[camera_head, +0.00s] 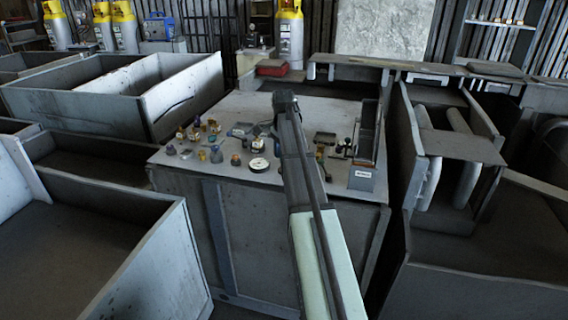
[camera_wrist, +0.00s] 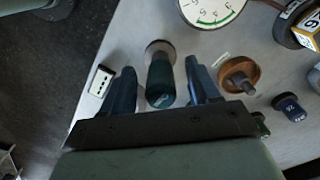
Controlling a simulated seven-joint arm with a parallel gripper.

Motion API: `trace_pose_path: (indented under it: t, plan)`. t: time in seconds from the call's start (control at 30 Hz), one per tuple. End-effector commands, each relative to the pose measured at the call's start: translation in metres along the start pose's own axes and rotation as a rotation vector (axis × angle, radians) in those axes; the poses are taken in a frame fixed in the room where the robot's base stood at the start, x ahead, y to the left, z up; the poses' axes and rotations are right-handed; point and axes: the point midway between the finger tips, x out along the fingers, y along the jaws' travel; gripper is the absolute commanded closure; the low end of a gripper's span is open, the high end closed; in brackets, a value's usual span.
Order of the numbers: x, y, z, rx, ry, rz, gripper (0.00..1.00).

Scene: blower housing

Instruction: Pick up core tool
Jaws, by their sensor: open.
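A dark teal, round-handled tool (camera_wrist: 160,82) with a grey disc-like end shows on the bench top in the wrist view. It looks like the core tool, but no label confirms this. My gripper (camera_wrist: 162,84) is open, one blue finger on each side of the teal tool, with visible gaps on both sides. Whether the fingers are at the tool's height is hard to tell. In the head view my arm reaches over the workbench (camera_head: 230,110) and hides the fingers and this tool.
A round white gauge (camera_wrist: 211,10) lies nearby, also in the head view (camera_head: 258,164). A brown knobbed disc (camera_wrist: 238,74) and a blue cap (camera_wrist: 290,107) lie right. A small white block (camera_wrist: 100,80) sits left, near the bench edge. A dark upright holder (camera_head: 368,135) stands at the bench's right.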

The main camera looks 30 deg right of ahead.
Motion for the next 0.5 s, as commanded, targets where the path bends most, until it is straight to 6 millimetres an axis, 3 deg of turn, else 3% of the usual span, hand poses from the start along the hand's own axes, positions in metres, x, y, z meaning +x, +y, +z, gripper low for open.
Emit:
trace_pose_path:
  t: [0.07, 0.5]
  plan:
    - [-0.0003, -0.0001, 0.0000, 0.000, 0.000, 0.000, 0.39]
    - [-0.0005, -0.0001, 0.0001, 0.000, 0.000, 0.000, 0.81]
